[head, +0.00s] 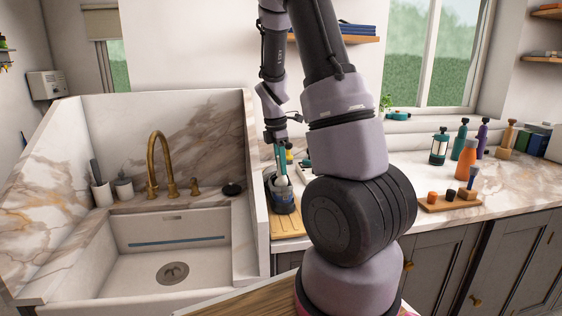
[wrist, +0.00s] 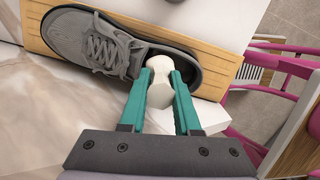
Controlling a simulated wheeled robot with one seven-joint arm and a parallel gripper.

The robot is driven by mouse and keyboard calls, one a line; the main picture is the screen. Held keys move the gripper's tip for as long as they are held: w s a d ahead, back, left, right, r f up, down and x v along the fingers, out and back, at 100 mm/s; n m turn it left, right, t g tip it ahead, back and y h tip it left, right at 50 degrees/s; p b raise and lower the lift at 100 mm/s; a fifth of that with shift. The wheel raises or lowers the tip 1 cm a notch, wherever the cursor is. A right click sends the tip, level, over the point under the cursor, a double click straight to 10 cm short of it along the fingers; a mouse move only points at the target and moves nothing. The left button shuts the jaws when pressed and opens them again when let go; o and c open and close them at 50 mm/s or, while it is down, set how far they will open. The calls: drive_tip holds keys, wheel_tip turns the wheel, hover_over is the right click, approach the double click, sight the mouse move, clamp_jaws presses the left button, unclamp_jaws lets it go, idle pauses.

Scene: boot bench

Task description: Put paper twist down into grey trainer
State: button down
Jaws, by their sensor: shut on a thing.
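The grey trainer (wrist: 92,38) lies on a wooden board (wrist: 215,88) in the wrist view, its laces and dark opening showing. My gripper (wrist: 160,84) has teal fingers shut on the white paper twist (wrist: 158,70). The twist's far end is over the heel part of the trainer's opening. I cannot tell how deep it reaches or whether it touches the shoe. In the head view my gripper (head: 281,170) points down with the pale twist (head: 281,181) at its tips, over the dark trainer (head: 283,200), which is partly hidden.
A marble-walled sink (head: 170,265) with a brass tap (head: 158,165) is on the left. Pink chair rails (wrist: 285,65) show in the wrist view.

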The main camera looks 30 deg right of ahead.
drive_tip(key=shift+f, duration=1.2)
drive_tip(key=c, duration=0.5)
unclamp_jaws()
drive_tip(key=shift+c, duration=0.2)
drive_tip(key=shift+r, duration=4.55)
